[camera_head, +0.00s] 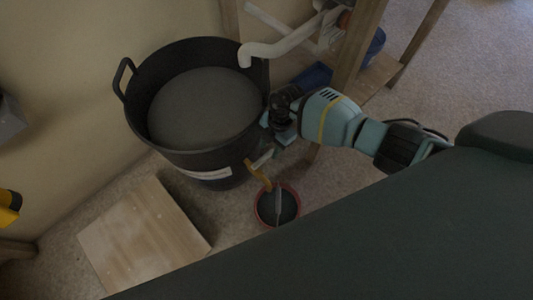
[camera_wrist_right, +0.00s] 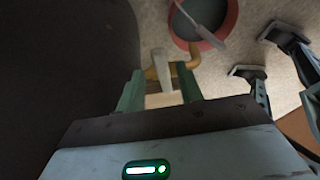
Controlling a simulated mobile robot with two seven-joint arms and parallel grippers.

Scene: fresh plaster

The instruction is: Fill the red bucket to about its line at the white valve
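The red bucket (camera_head: 259,214) stands on the floor below a yellow-brown spout (camera_head: 257,173) at the foot of the black tub. It also shows in the right wrist view (camera_wrist_right: 227,38). Dark grey shows inside, with a lighter grey strip across it; I cannot tell whether that is a stream or a tool. I see no line. The white valve handle (camera_wrist_right: 160,65) stands between the parted green fingers of my right gripper (camera_wrist_right: 160,78), with gaps beside it. My left gripper (camera_wrist_right: 256,55) appears at the right wrist view's edge, jaws apart and empty; the head view hides it.
The big black tub (camera_head: 190,53) holds grey material. A white pipe (camera_head: 285,46) and a wooden frame (camera_head: 358,45) stand behind my right arm. A wooden board (camera_head: 145,232) lies on the floor at left. A blue container (camera_head: 376,44) is behind the frame.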

